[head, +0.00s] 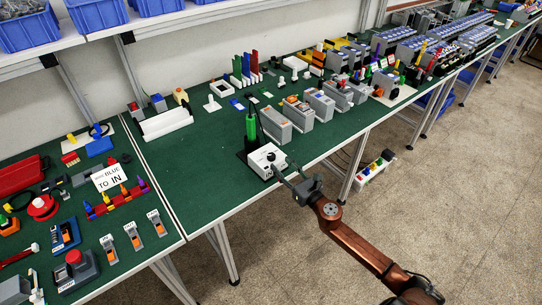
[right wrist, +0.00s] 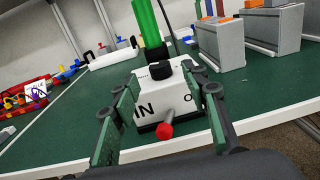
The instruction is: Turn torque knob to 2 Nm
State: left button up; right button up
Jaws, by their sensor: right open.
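A white box (head: 264,164) stands near the table's front edge, with a black knob (right wrist: 160,70) on its top. In the right wrist view the box's front (right wrist: 150,98) carries the letters "IN" and part of an "O", and a small red-tipped post (right wrist: 165,130) sticks out low down. The knob's setting cannot be read. A green torque screwdriver (head: 251,126) stands upright just behind the box. My right gripper (head: 285,176) is open at the box's front side. In the right wrist view its two fingers (right wrist: 168,108) frame the box, with the knob beyond them. My left gripper is not in view.
Grey modules (head: 275,125) stand in a row to the right of the box. A white block (head: 166,123) lies at the back. A sign and various parts occupy the left table (head: 165,205). Green table surface to the left of the box is clear.

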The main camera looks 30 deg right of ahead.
aim_at(274, 157)
jog(key=w, duration=0.7)
jog(key=shift+w+a, duration=0.2)
jog(key=shift+w, duration=0.15)
grip_shut()
